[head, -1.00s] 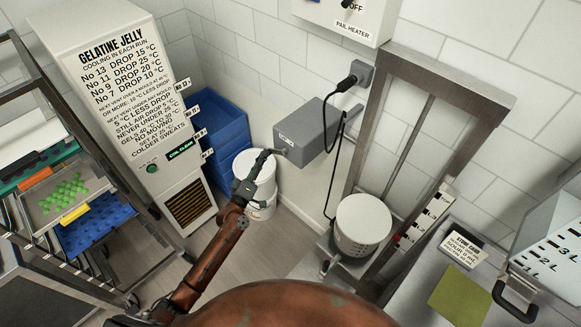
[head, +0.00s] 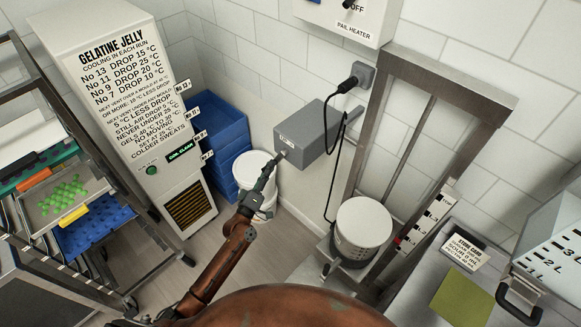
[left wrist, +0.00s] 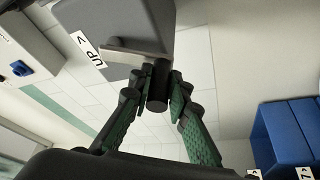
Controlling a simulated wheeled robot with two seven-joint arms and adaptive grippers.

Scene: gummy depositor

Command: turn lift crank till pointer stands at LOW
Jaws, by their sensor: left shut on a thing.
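The lift crank's grey box (head: 305,133) is on the wall in the head view. In the left wrist view the box (left wrist: 135,18) bears an "UP" label and a grey crank arm (left wrist: 132,49) with a dark handle (left wrist: 157,98). My left gripper (head: 276,160) is shut on this handle; its green fingers (left wrist: 160,88) press both sides of it. The lift frame (head: 378,110) stands to the right, with a white-lidded pail (head: 363,222) low on its platform. A red pointer (head: 399,243) shows beside the scale strip (head: 432,212); its labels are too small to read. My right gripper is not in view.
A white bucket (head: 256,168) stands below and behind the left gripper, near blue crates (head: 222,125). A black cable (head: 329,180) hangs between box and lift. A tray rack (head: 100,262) is at left, a counter (head: 415,290) at right.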

